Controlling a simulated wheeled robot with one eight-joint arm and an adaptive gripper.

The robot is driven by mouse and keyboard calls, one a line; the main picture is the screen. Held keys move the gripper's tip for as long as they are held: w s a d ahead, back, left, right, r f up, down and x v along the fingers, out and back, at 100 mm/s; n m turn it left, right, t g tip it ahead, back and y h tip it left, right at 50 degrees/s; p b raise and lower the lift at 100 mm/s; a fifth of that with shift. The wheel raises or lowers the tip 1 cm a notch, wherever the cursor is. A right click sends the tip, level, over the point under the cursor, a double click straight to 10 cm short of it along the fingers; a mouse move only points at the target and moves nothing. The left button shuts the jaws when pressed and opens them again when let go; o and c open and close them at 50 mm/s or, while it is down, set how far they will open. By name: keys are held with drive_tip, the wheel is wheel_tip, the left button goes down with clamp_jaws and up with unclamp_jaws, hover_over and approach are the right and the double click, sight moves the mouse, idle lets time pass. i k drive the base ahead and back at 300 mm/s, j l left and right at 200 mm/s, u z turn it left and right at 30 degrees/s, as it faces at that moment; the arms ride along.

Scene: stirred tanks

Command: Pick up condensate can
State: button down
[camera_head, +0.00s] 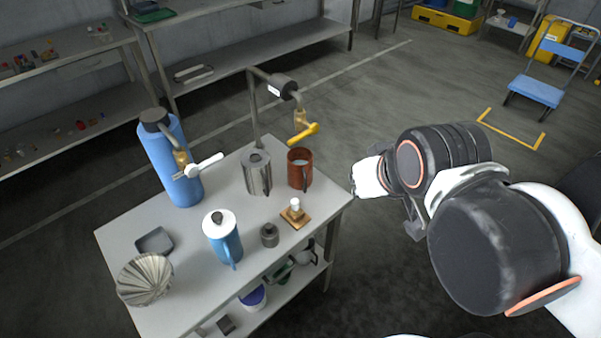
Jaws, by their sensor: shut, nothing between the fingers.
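Several vessels stand on a grey table, and no label shows which is the condensate can. A reddish-brown can (300,172) with a side handle stands upright near the back right, below a tap with a yellow lever (304,134). A metal can (257,175) with a handle stands just left of it. A blue jug (222,238) with a white lid is nearer the front. My gripper (356,181) is beyond the table's right edge, apart from the brown can and to its right. It is shut and empty, its fingertips partly hidden.
The table (115,240) also holds a tall blue flask (170,165), a fluted metal bowl (145,280), a small grey tray (154,241), a dark weight (269,235) and a wooden block with a white knob (295,214). The tap's pipe rises behind the cans. Open floor lies right.

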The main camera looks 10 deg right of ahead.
sight(299, 160)
drive_tip(key=u, duration=1.7)
drive_tip(key=z, duration=1.6)
drive_tip(key=l+u, duration=0.1)
drive_tip(key=l, duration=0.45)
drive_tip(key=k+l+u, duration=0.15)
drive_tip(key=l, duration=0.35)
drive_tip(key=l+u, duration=0.1)
drive_tip(key=l, duration=0.45)
